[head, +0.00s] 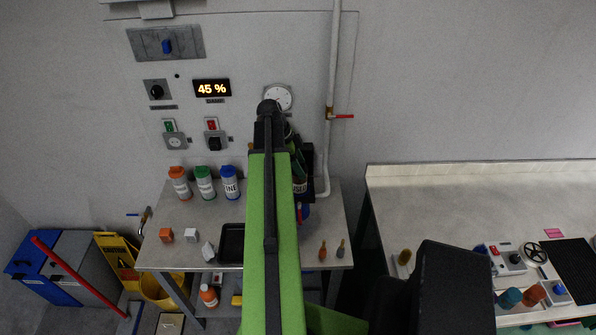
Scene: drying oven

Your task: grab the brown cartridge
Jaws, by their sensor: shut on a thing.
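My green arm reaches up the middle of the view, over the small grey table and towards the wall. Dark parts at its far end (307,158) show just right of the arm. The arm hides the jaws and anything between them. I cannot surely pick out the brown cartridge. A rust-brown cylinder (533,294) stands on the right bench beside a teal cylinder (510,297). An ochre-brown cylinder (404,257) stands near that bench's left end. All of these are far from my arm's end.
Orange (179,183), green (204,183) and blue (230,183) bottles stand at the back of the small table. A black tray (231,243) lies near its front. A white pipe (333,90) runs down the wall. The right bench (440,190) is clear towards the back.

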